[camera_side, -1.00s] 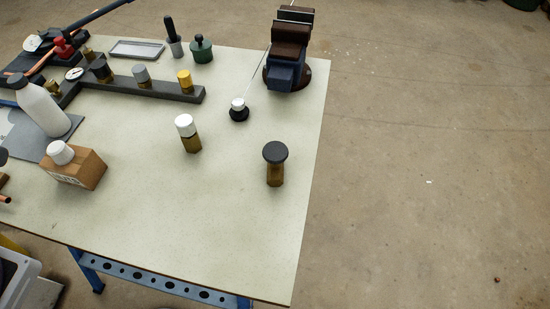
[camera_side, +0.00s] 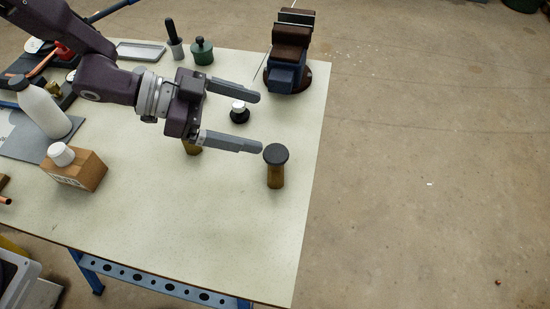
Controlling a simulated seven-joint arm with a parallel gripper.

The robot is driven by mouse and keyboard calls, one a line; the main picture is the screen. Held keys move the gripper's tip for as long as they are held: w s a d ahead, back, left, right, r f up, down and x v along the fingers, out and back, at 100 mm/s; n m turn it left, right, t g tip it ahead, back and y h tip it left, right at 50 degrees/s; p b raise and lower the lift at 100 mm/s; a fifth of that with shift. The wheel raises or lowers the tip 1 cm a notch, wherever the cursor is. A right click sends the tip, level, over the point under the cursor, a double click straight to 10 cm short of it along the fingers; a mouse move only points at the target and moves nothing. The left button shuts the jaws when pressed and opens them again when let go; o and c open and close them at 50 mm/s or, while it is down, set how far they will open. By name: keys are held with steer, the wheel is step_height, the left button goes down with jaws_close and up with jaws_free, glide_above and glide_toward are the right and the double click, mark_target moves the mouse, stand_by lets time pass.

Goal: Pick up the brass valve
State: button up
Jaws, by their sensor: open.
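Two brass-bodied valves stand upright on the pale bench top. One has a black round cap; this black-capped brass valve (camera_side: 275,172) stands near the bench's right edge. The other, a white-capped brass valve (camera_side: 192,149), is mostly hidden by my gripper, with only its lower body showing. My gripper (camera_side: 259,123) is open and empty, with its fingers pointing right. Its nearer fingertip appears just left of the black cap; I cannot tell the height gap. A small black-and-white knob (camera_side: 239,113) shows between the fingers.
A dark vise (camera_side: 288,62) stands at the bench's back right corner. A cardboard box (camera_side: 84,174) and a white bottle (camera_side: 42,107) are at left. A green container (camera_side: 202,51) and a grey tray (camera_side: 140,50) are at the back. The front right of the bench is clear.

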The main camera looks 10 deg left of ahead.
steer(key=s+d+f+g+h, duration=0.1)
steer(key=s+d+f, duration=0.1)
glide_toward(289, 175)
steer(key=d+r, duration=0.2)
steer(key=shift+w+d+r+m, duration=0.2)
steer(key=shift+w+d+m, duration=0.05)
steer(key=shift+w+m, duration=0.05)
steer(key=x, duration=0.7)
steer(key=shift+r, duration=0.1)
steer(key=c, duration=1.9)
